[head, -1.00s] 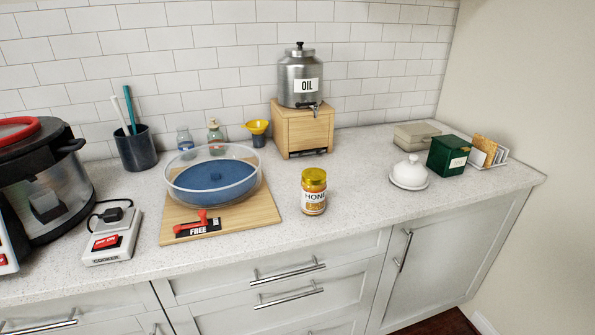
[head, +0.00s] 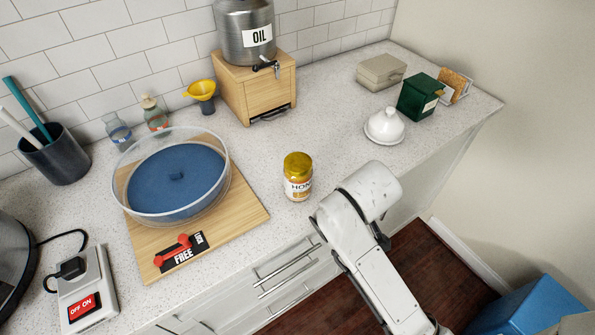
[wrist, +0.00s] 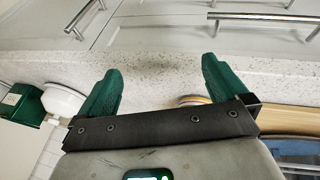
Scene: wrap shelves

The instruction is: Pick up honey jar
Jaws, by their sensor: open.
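The honey jar (head: 298,177) stands upright on the speckled counter near its front edge, with a gold lid and a white label. My arm reaches up from the lower right in the head view, close to the right of the jar; my gripper's fingers are hidden there. In the wrist view, my gripper (wrist: 160,85) has two green fingers spread wide apart with nothing between them. A small part of a round coloured thing, perhaps the jar, shows behind the gripper bar (wrist: 192,100), partly hidden.
Left of the jar is a wooden board (head: 248,209) with a glass bowl (head: 136,205). Behind stands the oil dispenser (head: 245,42) on a wooden box (head: 233,97). A white butter dish (head: 386,126) and green tin (head: 418,98) are at right. Counter around the jar is clear.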

